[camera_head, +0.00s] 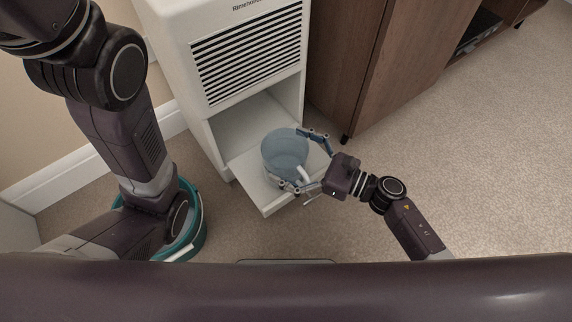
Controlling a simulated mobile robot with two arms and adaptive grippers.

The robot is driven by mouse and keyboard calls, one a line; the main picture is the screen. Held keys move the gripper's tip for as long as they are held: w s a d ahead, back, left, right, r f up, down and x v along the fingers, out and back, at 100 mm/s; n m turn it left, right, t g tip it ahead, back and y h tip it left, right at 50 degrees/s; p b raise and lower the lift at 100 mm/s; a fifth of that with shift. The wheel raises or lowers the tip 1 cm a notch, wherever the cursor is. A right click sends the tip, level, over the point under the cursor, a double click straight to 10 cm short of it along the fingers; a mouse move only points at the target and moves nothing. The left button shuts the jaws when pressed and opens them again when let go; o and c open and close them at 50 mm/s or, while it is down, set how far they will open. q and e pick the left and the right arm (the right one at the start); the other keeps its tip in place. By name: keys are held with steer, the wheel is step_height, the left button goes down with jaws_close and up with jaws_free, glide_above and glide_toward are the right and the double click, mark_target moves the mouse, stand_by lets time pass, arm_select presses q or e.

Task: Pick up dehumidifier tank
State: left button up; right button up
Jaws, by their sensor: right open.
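The dehumidifier tank (284,150) is a round, translucent blue vessel with a pale handle (304,174) at its lower right. It stands on the white pulled-out shelf (246,172) of the white dehumidifier (193,60). My right gripper (303,160) is open, with one finger at the tank's upper right and the other at its lower edge. The fingers lie around the tank's right side; I cannot tell whether they touch it. My left arm comes in from the left, and its gripper is not visible.
A teal bucket (194,236) stands on the carpet at the lower left, partly hidden by my left arm. A brown wooden cabinet (400,60) stands right of the dehumidifier. The carpet (490,150) on the right is clear. A white baseboard (90,165) runs along the left wall.

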steer(key=c, duration=1.8)
steer(key=shift+r, duration=0.15)
